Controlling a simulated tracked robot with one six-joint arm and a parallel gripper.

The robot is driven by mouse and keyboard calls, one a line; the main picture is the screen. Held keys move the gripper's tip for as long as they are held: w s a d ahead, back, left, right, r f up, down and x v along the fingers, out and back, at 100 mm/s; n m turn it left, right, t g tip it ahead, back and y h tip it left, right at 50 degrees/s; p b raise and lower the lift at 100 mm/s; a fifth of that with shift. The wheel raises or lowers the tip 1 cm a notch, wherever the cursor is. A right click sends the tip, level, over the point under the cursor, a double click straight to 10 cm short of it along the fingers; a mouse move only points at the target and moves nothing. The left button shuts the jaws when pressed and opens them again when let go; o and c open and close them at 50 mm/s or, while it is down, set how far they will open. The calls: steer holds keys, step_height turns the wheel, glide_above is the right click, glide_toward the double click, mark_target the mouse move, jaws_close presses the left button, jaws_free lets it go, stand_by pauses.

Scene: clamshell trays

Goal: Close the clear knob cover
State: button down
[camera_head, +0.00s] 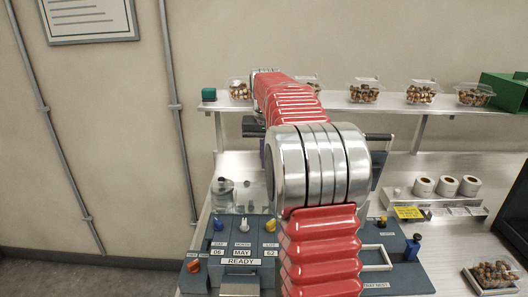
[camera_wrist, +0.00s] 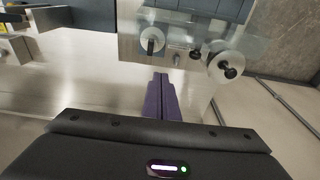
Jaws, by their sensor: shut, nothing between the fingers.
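The control panel (camera_head: 240,272) stands at the lower left in the head view, with blue (camera_head: 218,224), white (camera_head: 244,225) and yellow (camera_head: 270,226) knobs above date labels and a READY label. A clear, see-through piece (camera_head: 240,196) behind these knobs looks like the knob cover, raised off them. In the wrist view a clear sheet (camera_wrist: 190,22) at the top seems to be the same cover; its exact tilt is hard to tell. My gripper (camera_wrist: 162,78) has purple fingers pressed together, empty, apart in the picture from the sheet. My arm mostly hides the gripper in the head view.
A shelf (camera_head: 340,103) at the back carries clear clamshells (camera_head: 364,92) of nuts and a green box (camera_head: 506,92). A filled tray (camera_head: 492,275) sits lower right. Bare metal counter shows between.

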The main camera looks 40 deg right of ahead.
steer(key=shift+s+a+f, duration=0.55)
steer(key=shift+s+f, duration=0.15)
steer(key=shift+f, duration=0.05)
steer(key=shift+s+a+f, duration=0.5)
steer(key=shift+s+f, duration=0.15)
steer(key=shift+f, duration=0.1)
steer(key=shift+a, duration=0.1)
steer(key=shift+a, duration=0.1)
